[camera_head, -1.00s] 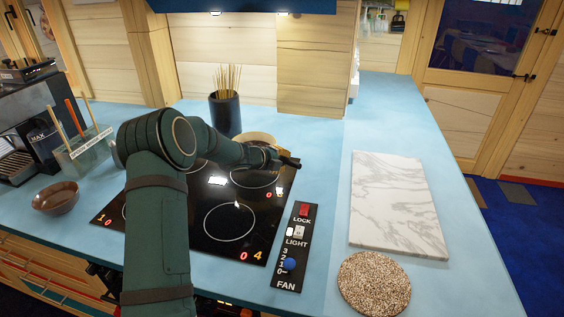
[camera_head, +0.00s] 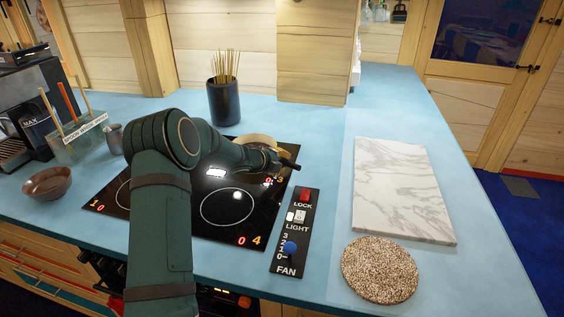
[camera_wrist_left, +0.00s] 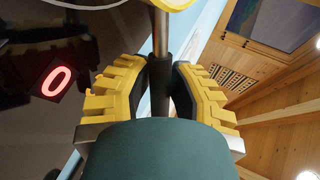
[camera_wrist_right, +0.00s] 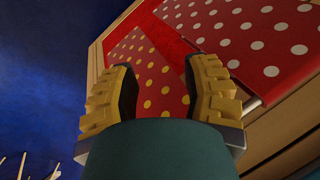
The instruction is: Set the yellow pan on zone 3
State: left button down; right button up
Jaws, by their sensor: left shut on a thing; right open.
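The yellow pan (camera_head: 258,140) is at the back right of the black cooktop (camera_head: 190,222), partly hidden by my left arm. My left gripper (camera_head: 276,161) is shut on the pan's dark handle. In the left wrist view the handle (camera_wrist_left: 162,45) runs between the fingers (camera_wrist_left: 160,95) up to the pan's yellow edge (camera_wrist_left: 172,3). Zone 3 is the back right ring; its red digits (camera_head: 278,180) show, but the arm and pan hide most of it. I cannot tell whether the pan touches the glass. My right gripper (camera_wrist_right: 165,90) is open and empty, away from the counter.
A dark pot of sticks (camera_head: 224,102) stands behind the cooktop. The switch panel (camera_head: 296,232), marble board (camera_head: 403,190) and round speckled mat (camera_head: 380,269) lie to the right. A brown bowl (camera_head: 46,184) is at left. Red dotted panels (camera_wrist_right: 165,65) face my right gripper.

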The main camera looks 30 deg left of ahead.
dwell(0.4)
pick_arm(q)
jog(key=c, duration=0.8)
grip_release()
jog(key=shift+f, duration=0.15)
jog(key=v, duration=1.2)
